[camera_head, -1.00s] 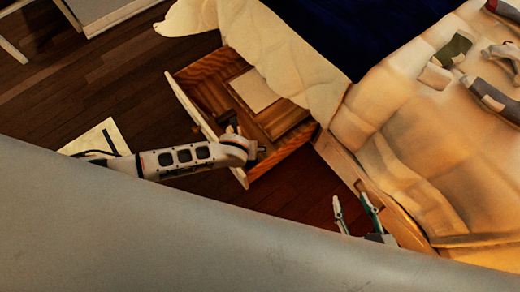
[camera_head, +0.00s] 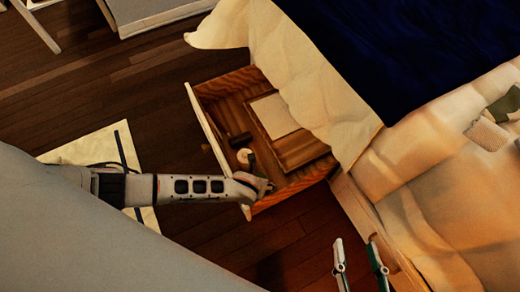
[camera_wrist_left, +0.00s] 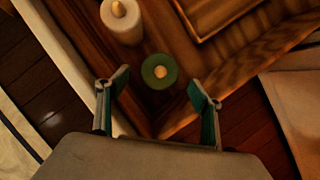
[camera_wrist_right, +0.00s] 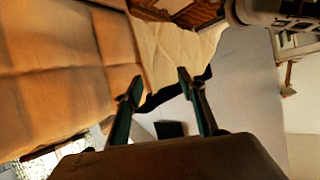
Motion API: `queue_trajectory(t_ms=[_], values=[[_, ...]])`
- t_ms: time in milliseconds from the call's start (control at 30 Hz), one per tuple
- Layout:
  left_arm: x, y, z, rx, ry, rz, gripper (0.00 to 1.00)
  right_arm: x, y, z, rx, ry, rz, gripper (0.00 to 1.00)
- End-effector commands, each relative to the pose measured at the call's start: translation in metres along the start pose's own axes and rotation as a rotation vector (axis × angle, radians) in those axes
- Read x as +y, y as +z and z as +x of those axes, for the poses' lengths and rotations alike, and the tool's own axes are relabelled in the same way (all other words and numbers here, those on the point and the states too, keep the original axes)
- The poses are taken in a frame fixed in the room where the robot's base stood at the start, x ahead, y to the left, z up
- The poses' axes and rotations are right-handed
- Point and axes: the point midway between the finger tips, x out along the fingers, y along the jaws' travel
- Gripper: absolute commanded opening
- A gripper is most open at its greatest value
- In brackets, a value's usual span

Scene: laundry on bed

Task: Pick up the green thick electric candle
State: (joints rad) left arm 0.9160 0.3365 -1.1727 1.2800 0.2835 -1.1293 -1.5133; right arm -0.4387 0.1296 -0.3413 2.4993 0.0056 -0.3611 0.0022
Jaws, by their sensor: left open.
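In the head view my left gripper (camera_head: 260,185) is over the drawer's front corner; the green candle is hard to make out there. My right gripper (camera_head: 356,244) is open and empty beside the bed; its spread fingers also show in the right wrist view (camera_wrist_right: 160,79).
A white candle (camera_wrist_left: 122,22) stands beside the green one. The drawer (camera_head: 206,118) also holds a dark object (camera_head: 240,140) and a flat pale item (camera_head: 274,115). The bed (camera_head: 430,190) borders it on the right.

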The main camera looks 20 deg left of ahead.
Motion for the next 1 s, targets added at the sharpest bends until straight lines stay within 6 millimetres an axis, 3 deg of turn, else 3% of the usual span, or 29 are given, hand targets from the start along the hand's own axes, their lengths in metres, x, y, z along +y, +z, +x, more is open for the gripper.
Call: queue_trajectory(t_ms=[133, 300, 667, 833, 1000], values=[[0.001, -0.013, 0.029, 0.017, 0.003, -0.001, 0.66, -0.018, 0.012, 0.003, 0.001, -0.026, 0.121, 0.40], [0.002, -0.011, 0.052, 0.014, 0.003, 0.000, 0.66, -0.037, 0.018, 0.005, 0.016, -0.052, 0.276, 0.40], [0.000, 0.000, 0.057, 0.000, 0.000, -0.001, 0.66, -0.043, 0.012, 0.005, 0.037, -0.061, 0.337, 0.40], [0.000, 0.000, 0.057, 0.000, 0.000, -0.001, 0.24, -0.043, 0.012, 0.005, 0.036, -0.061, 0.336, 0.40], [0.000, -0.001, 0.057, 0.001, 0.000, -0.001, 0.21, -0.043, 0.013, 0.005, 0.035, -0.061, 0.335, 0.40]])
